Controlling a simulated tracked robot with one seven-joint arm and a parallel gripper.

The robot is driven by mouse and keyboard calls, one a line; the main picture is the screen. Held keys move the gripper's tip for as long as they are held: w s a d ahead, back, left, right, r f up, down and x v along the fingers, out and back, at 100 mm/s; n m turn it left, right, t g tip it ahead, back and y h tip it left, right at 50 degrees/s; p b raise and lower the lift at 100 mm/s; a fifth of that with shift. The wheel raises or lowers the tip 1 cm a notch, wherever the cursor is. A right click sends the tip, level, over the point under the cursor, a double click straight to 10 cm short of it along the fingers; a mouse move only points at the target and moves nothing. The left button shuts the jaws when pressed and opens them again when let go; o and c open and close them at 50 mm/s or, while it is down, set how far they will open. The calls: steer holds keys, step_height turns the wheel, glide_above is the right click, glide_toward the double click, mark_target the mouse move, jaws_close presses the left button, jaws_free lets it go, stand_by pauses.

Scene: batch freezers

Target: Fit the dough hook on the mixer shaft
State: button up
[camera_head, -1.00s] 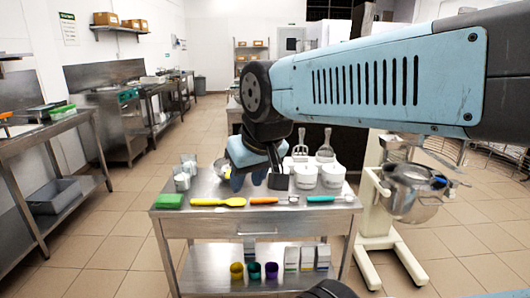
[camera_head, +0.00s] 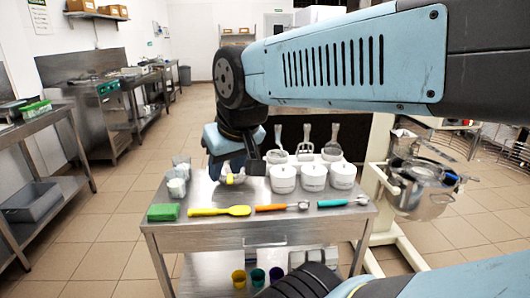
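The mixer's cream column (camera_head: 376,165) stands right of the table, with its steel bowl (camera_head: 420,198) held at the side. My arm hides the top of the mixer, so its shaft does not show. Metal tools stand upright at the back of the steel table, among them one at the left (camera_head: 277,153), one in the middle (camera_head: 305,147) and one at the right (camera_head: 331,148). I cannot tell which is the dough hook. My gripper (camera_head: 234,181) points down over the table's left half, beside a small yellow thing. Whether its fingers are open or shut is unclear.
Three white pots (camera_head: 313,178) stand in a row right of my gripper. Clear cups (camera_head: 177,181) stand at the left. A green sponge (camera_head: 164,212), yellow spoon (camera_head: 219,211), orange-handled tool (camera_head: 282,207) and teal-handled tool (camera_head: 343,202) lie along the steel table's (camera_head: 260,230) front.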

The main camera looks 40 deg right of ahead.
steer(key=shift+w+a, duration=0.25)
steer(key=shift+w, duration=0.15)
